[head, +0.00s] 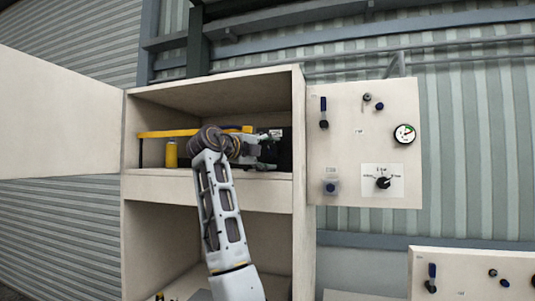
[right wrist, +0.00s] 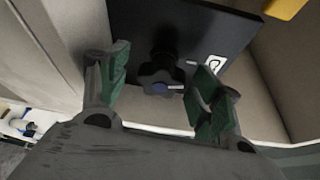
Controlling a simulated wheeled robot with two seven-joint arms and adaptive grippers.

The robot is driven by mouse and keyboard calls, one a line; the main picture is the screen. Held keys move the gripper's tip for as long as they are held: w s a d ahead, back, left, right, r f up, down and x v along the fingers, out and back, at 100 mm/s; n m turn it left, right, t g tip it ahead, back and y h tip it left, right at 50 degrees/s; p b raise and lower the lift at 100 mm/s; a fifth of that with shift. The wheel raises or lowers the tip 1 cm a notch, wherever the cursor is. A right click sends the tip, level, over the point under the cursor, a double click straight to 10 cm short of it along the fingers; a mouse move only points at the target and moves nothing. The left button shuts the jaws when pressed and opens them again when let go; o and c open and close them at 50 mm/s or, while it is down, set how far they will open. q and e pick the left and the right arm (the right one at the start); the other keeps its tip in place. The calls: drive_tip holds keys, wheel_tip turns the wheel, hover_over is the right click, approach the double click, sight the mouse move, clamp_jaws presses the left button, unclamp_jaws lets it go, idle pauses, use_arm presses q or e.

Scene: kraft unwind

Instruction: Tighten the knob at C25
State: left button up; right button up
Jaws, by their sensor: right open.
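A dark star-shaped knob (right wrist: 158,80) sits on a black plate (right wrist: 210,30) in the right wrist view. A white label (right wrist: 215,63) with a dark mark is on the plate beside it; I cannot read C25 there. My right gripper (right wrist: 161,62) is open, its green pads to the left and right of the knob, with visible gaps on both sides. In the head view, my right gripper (head: 262,148) reaches into the cabinet's upper compartment, in front of the black plate (head: 285,143). It hides the knob there. My left gripper is not in view.
The open cabinet (head: 298,120) has side walls and a shelf close around my arm. A yellow can (head: 171,154) and a yellow bar (head: 165,133) are left of my wrist. A panel (head: 350,140) with a gauge (head: 404,133) and several controls is at the right.

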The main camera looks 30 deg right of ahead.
drive_tip(key=v, duration=1.2)
idle(0.6)
